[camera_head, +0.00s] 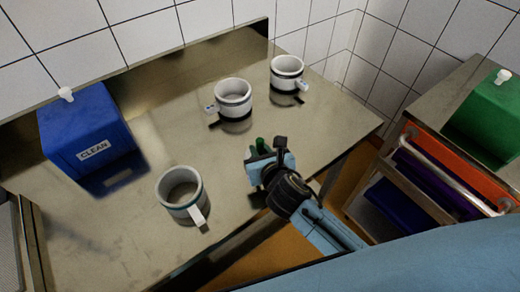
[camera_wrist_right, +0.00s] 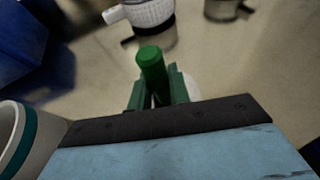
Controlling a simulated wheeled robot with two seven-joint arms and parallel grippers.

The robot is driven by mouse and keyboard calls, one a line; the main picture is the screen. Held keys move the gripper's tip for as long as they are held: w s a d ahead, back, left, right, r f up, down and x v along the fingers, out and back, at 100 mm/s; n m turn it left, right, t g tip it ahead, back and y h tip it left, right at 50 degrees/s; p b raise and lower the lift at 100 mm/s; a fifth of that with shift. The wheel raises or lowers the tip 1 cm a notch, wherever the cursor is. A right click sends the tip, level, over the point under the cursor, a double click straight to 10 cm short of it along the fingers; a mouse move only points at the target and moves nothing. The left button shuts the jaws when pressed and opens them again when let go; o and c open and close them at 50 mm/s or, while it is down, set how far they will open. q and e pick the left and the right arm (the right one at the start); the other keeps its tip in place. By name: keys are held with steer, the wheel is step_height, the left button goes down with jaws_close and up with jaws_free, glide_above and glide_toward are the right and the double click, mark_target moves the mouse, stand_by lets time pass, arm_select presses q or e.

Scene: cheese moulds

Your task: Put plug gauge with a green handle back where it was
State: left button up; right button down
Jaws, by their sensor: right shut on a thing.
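My right gripper (camera_head: 266,160) is shut on the plug gauge, over the steel table (camera_head: 135,220) near its front edge. The gauge's green handle (camera_head: 262,145) sticks up above the jaws. In the right wrist view the green handle (camera_wrist_right: 151,64) stands between the fingers (camera_wrist_right: 157,92). The gauge's lower end is hidden by the gripper, and I cannot tell whether it touches the table. My left gripper is not in view.
White moulds stand on the table: one at the front (camera_head: 180,190), two farther back (camera_head: 234,98) (camera_head: 287,73). A blue box marked CLEAN (camera_head: 85,130) is at the left. A green box (camera_head: 490,115) sits on a rack at the right. Bare table lies between the moulds.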

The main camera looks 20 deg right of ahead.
steer(key=c, duration=1.3)
jaws_free()
steer(key=shift+s+r, duration=0.15)
steer(key=p+v, duration=0.1)
steer(key=v, duration=1)
steer(key=shift+s+r+p, duration=0.1)
steer(key=shift+s+p, duration=0.25)
